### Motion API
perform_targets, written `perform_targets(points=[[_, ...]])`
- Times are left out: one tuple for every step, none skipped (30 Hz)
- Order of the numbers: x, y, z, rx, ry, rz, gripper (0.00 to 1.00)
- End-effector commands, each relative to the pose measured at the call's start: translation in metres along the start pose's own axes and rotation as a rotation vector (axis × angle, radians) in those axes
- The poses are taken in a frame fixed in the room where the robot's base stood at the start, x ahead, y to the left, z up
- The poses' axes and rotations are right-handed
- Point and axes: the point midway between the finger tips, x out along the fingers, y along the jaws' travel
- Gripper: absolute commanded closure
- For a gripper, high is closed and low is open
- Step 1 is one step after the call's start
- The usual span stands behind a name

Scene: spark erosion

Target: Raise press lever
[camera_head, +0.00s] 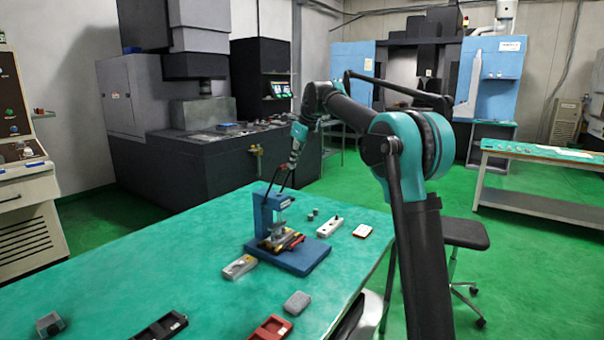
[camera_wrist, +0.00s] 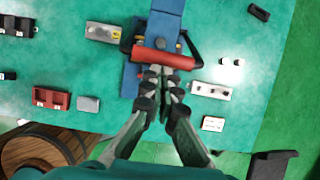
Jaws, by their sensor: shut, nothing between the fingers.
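The blue press (camera_head: 266,212) stands on its blue base on the green-topped table. In the wrist view, its lever has a red handle bar (camera_wrist: 165,60) between black side arms, and the blue press body (camera_wrist: 162,25) shows beyond it. My gripper (camera_wrist: 160,72) is shut, its fingertips at the near edge of the red bar, not around it. I cannot tell if they touch it. In the head view, my gripper (camera_head: 292,166) is above the press, where thin dark lever arms seem to slant up towards it. The fingertips are too small to make out there.
A grey-white block (camera_head: 239,267), a white strip (camera_head: 330,227), a small grey box (camera_head: 297,303) and a red tray (camera_head: 270,329) lie around the press. The table's left part is mostly clear. A stool (camera_head: 465,235) stands beyond the table's right edge.

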Motion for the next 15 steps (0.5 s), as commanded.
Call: perform_targets(points=[[-0.001,0.000,0.008,0.000,-0.004,0.000,1.00],[-0.001,0.000,0.012,0.000,-0.005,0.001,1.00],[-0.002,0.000,0.018,0.000,-0.005,0.001,1.00],[-0.002,0.000,0.023,0.000,-0.005,0.001,1.00],[-0.002,0.000,0.027,0.000,-0.005,0.001,1.00],[-0.002,0.000,0.033,0.000,-0.006,0.001,1.00],[-0.002,0.000,0.037,0.000,-0.006,0.001,1.00],[-0.002,0.000,0.041,0.000,-0.006,0.001,1.00],[-0.001,0.000,0.046,0.000,-0.006,0.001,1.00],[-0.001,0.000,0.049,0.000,-0.007,0.001,1.00],[-0.001,0.000,0.052,0.000,-0.007,0.001,1.00],[-0.001,0.000,0.056,0.000,-0.007,0.001,1.00],[0.000,0.000,0.059,0.000,-0.007,0.001,1.00],[0.000,0.000,0.061,0.000,-0.007,0.001,1.00],[0.001,0.000,0.064,0.001,-0.007,0.001,1.00]])
